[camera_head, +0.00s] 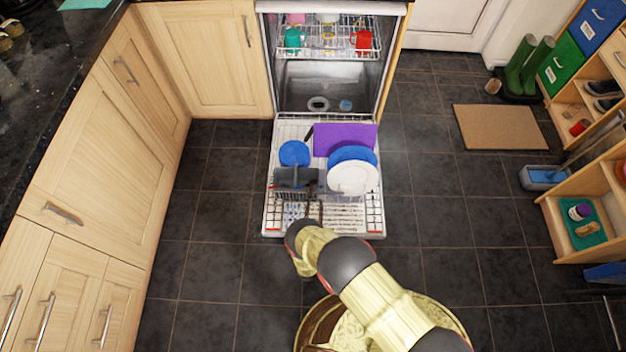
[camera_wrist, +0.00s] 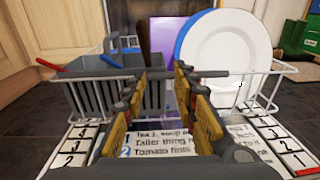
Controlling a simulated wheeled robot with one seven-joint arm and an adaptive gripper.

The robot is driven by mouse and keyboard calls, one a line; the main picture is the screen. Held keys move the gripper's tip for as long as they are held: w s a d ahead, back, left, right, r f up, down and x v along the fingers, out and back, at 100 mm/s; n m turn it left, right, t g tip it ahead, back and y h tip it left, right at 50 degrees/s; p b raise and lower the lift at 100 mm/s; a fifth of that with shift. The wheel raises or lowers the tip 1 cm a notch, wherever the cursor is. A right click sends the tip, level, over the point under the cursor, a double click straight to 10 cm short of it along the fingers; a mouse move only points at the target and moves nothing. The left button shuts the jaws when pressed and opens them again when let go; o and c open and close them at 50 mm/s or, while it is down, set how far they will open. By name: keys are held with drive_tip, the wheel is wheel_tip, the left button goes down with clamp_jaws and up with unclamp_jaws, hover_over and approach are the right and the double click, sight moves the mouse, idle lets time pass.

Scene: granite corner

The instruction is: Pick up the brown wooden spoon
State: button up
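In the head view my arm hides most of the gripper at the rack's front edge.
The dishwasher door (camera_head: 374,217) lies open. A white plate (camera_head: 351,178), blue plates and a purple board (camera_head: 335,139) stand in the lower rack. The upper rack holds a green cup (camera_head: 292,38) and a red cup (camera_head: 361,40).

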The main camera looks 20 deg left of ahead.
sight(311, 190)
drive_tip(key=shift+y, duration=0.5)
drive_tip(key=w+a+b, duration=0.1)
drive_tip(key=w, duration=0.1)
drive_tip(key=w+a+b, duration=0.1)
drive_tip(key=w, duration=0.1)
drive_tip(key=w+a+r+b, duration=0.1)
drive_tip(key=w, duration=0.2)
drive_tip(key=shift+a, duration=0.15)
drive_tip(key=shift+r, duration=0.1)
drive_tip(key=shift+c, duration=0.8)
clamp_jaws()
